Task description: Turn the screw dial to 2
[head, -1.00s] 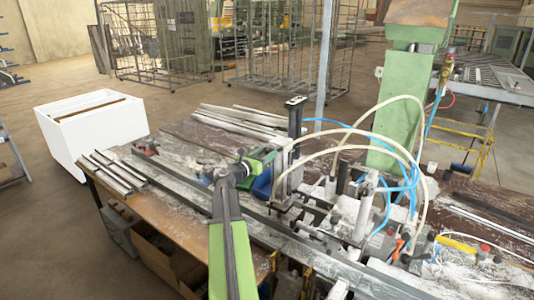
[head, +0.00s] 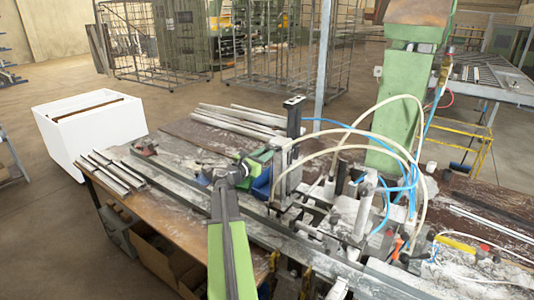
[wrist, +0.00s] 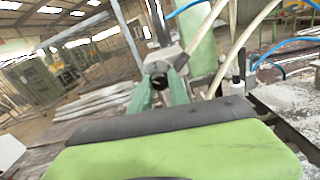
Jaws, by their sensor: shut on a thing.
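The screw dial (wrist: 160,80) shows in the wrist view as a small dark round knob at the end of a grey clamp part. My gripper (wrist: 160,92) has its two green fingers on either side of the knob and is shut on it. In the head view my gripper (head: 268,156) is at the left side of the upright clamp (head: 292,150). The dial is hidden there, and no number on it can be read in either view.
White and blue hoses (head: 405,160) arch over the clamp bench on the right. Loose metal profiles (head: 115,170) lie on the left of the bench, with more behind. A green column (head: 397,115) stands behind. A white box (head: 90,130) is on the floor at left.

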